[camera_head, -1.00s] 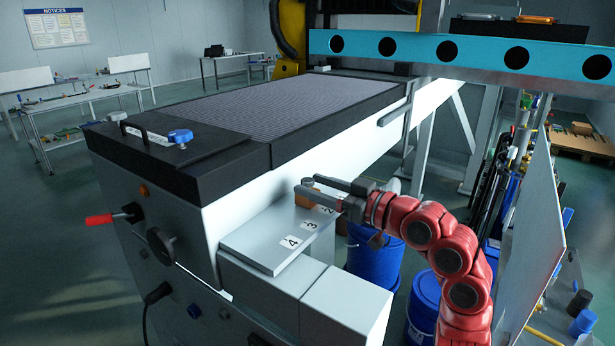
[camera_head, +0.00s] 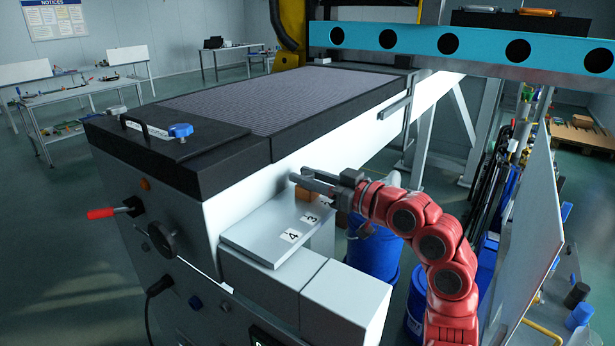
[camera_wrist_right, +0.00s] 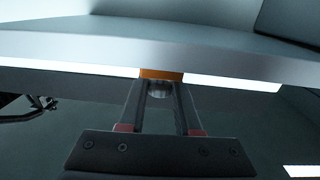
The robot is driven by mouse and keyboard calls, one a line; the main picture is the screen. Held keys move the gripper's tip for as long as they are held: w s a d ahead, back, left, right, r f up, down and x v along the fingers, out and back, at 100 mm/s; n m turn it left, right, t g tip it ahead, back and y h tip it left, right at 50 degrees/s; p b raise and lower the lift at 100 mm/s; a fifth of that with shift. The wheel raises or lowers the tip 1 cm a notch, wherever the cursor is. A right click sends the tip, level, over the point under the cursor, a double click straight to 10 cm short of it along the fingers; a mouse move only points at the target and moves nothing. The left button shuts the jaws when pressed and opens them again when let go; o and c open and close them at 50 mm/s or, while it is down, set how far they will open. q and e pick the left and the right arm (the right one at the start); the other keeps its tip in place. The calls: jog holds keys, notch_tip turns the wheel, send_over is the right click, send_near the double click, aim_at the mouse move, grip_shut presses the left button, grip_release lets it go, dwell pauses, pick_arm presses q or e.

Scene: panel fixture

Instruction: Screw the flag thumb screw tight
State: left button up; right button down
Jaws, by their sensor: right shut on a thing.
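My right gripper (camera_head: 306,181) reaches in from the right, with its fingers by an orange block (camera_head: 305,194) on a grey shelf. In the right wrist view its two fingers (camera_wrist_right: 160,92) converge just in front of the orange block (camera_wrist_right: 161,74). A small rounded grey metal piece, which looks like the flag thumb screw (camera_wrist_right: 160,88), sits between the fingertips. The gripper is shut on it. The fingers hide the screw in the head view, and its thread and seating cannot be seen. My left gripper is not in view.
The grey shelf (camera_head: 262,236) carries number labels and juts from the white side of the large machine (camera_head: 225,212). A red-handled lever (camera_head: 104,213) and a blue knob (camera_head: 180,131) are at the left. Blue barrels (camera_head: 375,258) stand on the floor behind my right arm.

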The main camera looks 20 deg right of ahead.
jog(key=shift+h, duration=0.3)
jog(key=shift+a+m+t+h, duration=0.1)
jog(key=shift+m+t+h, duration=0.3)
jog(key=shift+m, duration=0.1)
jog(key=shift+m+t+h, duration=0.3)
jog(key=shift+m+h, duration=0.1)
jog(key=shift+h, duration=0.1)
jog(key=c, duration=0.6)
grip_release()
jog(key=b+v, duration=0.4)
jog(key=v, duration=1.3)
jog(key=shift+s, duration=0.2)
